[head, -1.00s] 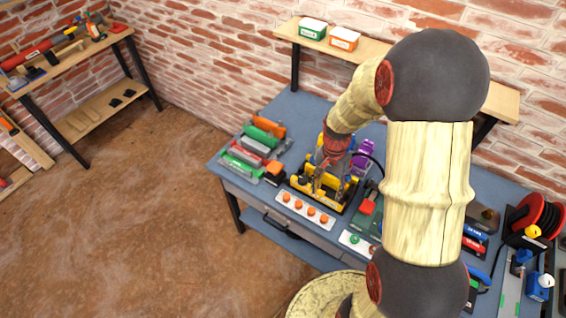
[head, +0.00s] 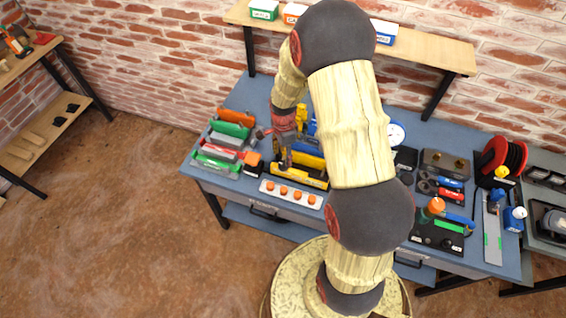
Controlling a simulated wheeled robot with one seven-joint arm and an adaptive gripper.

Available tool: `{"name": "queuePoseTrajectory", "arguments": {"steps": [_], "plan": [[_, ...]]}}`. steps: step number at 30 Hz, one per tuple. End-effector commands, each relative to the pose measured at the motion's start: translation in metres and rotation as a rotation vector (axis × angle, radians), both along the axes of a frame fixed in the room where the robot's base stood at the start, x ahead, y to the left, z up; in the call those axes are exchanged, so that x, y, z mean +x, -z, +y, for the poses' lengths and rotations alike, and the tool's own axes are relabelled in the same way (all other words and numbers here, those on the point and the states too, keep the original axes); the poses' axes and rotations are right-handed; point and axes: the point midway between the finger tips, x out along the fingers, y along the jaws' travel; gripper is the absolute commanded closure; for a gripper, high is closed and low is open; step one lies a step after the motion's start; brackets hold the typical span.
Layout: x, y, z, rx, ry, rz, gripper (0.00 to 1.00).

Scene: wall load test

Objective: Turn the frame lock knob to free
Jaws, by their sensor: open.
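A yellow and black frame (head: 308,179) sits on the blue workbench (head: 240,98), partly hidden by my arm. I cannot single out the frame lock knob or read its position. A pale strip with several orange knobs (head: 291,195) lies in front of the frame. My gripper (head: 284,160) points down at the left part of the frame. It is open, and its fingers look dark and small against the frame. I cannot tell whether they touch anything.
Orange, green, grey and red clamp-like tools (head: 226,137) lie left of the frame. A shelf (head: 430,58) with small boxes is behind the bench. At right are a dial (head: 396,133), a red cable reel (head: 502,156) and a black panel (head: 437,236). Floor at left is clear.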

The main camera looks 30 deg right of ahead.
Motion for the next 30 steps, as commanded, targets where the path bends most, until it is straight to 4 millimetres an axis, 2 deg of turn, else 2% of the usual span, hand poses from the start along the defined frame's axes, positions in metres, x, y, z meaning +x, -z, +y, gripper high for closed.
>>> {"name": "queuePoseTrajectory", "arguments": {"steps": [3, 10, 21, 30], "plan": [[-0.001, 0.021, 0.0, 0.001, -0.001, 0.003, 0.51], [-0.001, 0.046, 0.0, 0.0, -0.002, 0.002, 0.51], [0.0, 0.051, 0.0, 0.0, -0.002, 0.0, 0.51], [0.0, 0.051, 0.0, 0.0, -0.002, 0.0, 0.68]]}}
